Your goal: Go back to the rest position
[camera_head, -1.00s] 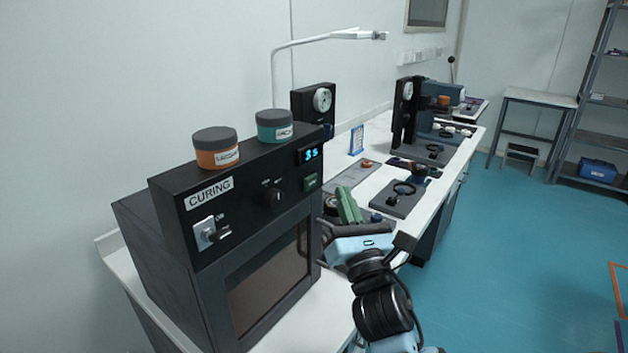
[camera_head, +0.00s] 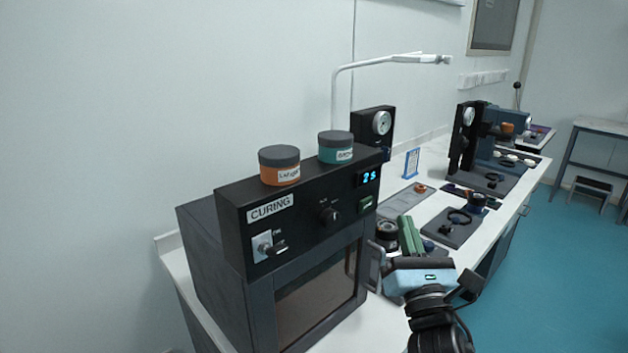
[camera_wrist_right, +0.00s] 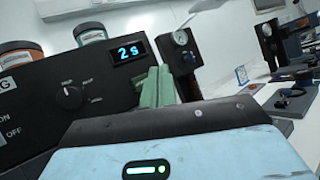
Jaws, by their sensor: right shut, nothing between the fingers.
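My right gripper (camera_head: 410,224) is in front of the right side of the curing oven (camera_head: 235,262). Its green fingers are shut together with nothing between them; they also show in the right wrist view (camera_wrist_right: 157,88). The gripper looks apart from the oven's door handle (camera_head: 378,268), though the gap is hard to judge. The oven's door is shut and its blue display (camera_head: 369,177) reads something like "2S". My left gripper is not in view.
An orange jar (camera_head: 279,166) and a teal jar (camera_head: 336,147) stand on the oven. A lamp arm (camera_head: 390,61) rises behind it. Dark mats with tools (camera_head: 455,226) and a black press-like stand (camera_head: 464,140) occupy the bench beyond. Blue floor on the right is open.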

